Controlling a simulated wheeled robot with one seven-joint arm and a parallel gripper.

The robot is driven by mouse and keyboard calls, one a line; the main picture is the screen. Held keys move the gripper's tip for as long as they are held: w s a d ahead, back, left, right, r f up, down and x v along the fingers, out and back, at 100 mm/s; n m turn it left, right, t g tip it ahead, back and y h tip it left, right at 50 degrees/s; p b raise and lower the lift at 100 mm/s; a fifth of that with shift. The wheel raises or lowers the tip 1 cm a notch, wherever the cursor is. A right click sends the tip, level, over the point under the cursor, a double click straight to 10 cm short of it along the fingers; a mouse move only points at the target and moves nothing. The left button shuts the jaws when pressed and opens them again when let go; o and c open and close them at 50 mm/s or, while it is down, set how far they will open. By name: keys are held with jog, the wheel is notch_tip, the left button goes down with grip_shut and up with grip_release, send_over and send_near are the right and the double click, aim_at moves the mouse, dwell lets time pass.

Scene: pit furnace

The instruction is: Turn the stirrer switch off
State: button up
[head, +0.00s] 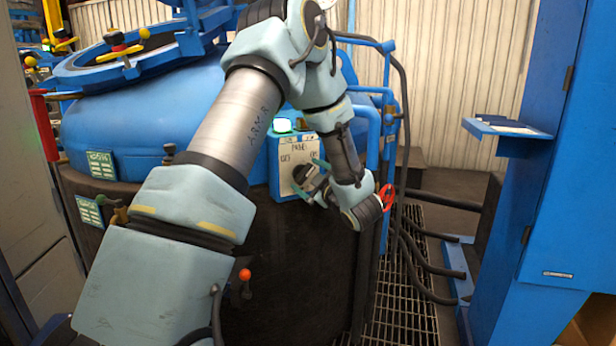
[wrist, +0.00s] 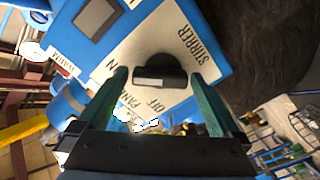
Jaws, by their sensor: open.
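The stirrer switch is a black rotary knob (wrist: 160,70) with a pale mark on a white plate (wrist: 172,34). My gripper (wrist: 158,76) is open, one green finger on each side of the knob in the wrist view. Gaps show between knob and fingers; I cannot tell whether the fingertips reach around it. In the head view my gripper (head: 314,181) is at the white plate (head: 293,156) on the blue control box and partly hides the knob.
A green lamp (head: 282,125) glows on top of the control box. The box stands against the large blue and dark furnace vessel (head: 135,115). A red handle (head: 387,197) and black hoses (head: 430,270) are to the right. A blue cabinet (head: 567,170) stands far right, beyond floor grating.

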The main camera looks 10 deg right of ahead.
jog(key=c, duration=1.2)
jog(key=shift+o, duration=0.2)
jog(key=shift+f, duration=0.1)
